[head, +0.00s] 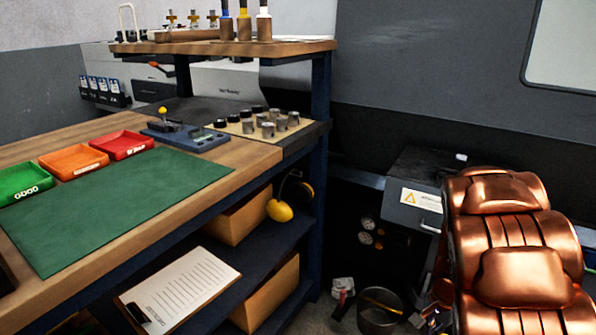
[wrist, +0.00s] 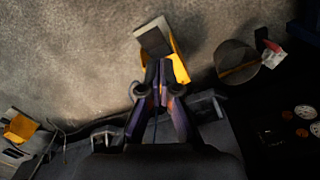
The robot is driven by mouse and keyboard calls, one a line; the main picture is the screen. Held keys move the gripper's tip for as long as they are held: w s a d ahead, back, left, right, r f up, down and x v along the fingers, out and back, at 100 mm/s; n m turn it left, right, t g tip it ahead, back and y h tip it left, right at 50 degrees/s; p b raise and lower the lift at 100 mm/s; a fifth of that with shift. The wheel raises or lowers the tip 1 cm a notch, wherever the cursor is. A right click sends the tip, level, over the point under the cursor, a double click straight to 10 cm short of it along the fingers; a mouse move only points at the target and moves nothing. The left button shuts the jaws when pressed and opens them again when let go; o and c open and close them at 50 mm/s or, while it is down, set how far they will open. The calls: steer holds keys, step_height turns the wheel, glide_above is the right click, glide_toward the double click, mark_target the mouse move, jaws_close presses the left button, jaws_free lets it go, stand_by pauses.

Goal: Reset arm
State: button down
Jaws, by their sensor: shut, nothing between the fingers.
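My gripper (wrist: 163,70) is in the wrist view, pointing down towards the grey floor. Its dark fingers are brought together and hold nothing. A yellow and grey object (wrist: 153,40) shows just beyond the fingertips; I cannot tell exactly what it is. In the head view my copper-coloured arm fills the lower right, and the gripper is mostly hidden beside it at the bottom edge.
A workbench with a green mat (head: 120,205), green (head: 25,182), orange (head: 74,161) and red (head: 122,145) trays stands left. Several metal cylinders sit on a board (head: 235,128). A clipboard (head: 180,288) lies on the lower shelf. A round bin (head: 378,318) stands on the floor.

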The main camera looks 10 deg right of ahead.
steer(key=s+a+r+n+p, duration=0.25)
steer(key=a+r+p, duration=0.2)
steer(key=r, duration=0.45)
steer(key=s+a+r+n+p, duration=0.2)
steer(key=s+a+r+p, duration=0.25)
steer(key=r, duration=0.45)
steer(key=s+a+r+n+p, duration=0.25)
steer(key=a+r+p, duration=0.2)
steer(key=r, duration=0.45)
steer(key=s+a+r+n+p, duration=0.2)
steer(key=s+r+n+p, duration=0.1)
steer(key=s+r+p, duration=0.2)
steer(key=s+a+r+n+g+p, duration=0.1)
steer(key=s+a+r+n+p, duration=0.1)
steer(key=s+r+p, duration=0.3)
steer(key=s+a+r, duration=0.1)
steer(key=s+r, duration=0.3)
steer(key=r, duration=0.1)
steer(key=shift+a+r+n+p, duration=0.15)
steer(key=shift+a+n+p, duration=0.05)
steer(key=shift+n+p, duration=0.2)
steer(key=shift+d, duration=0.15)
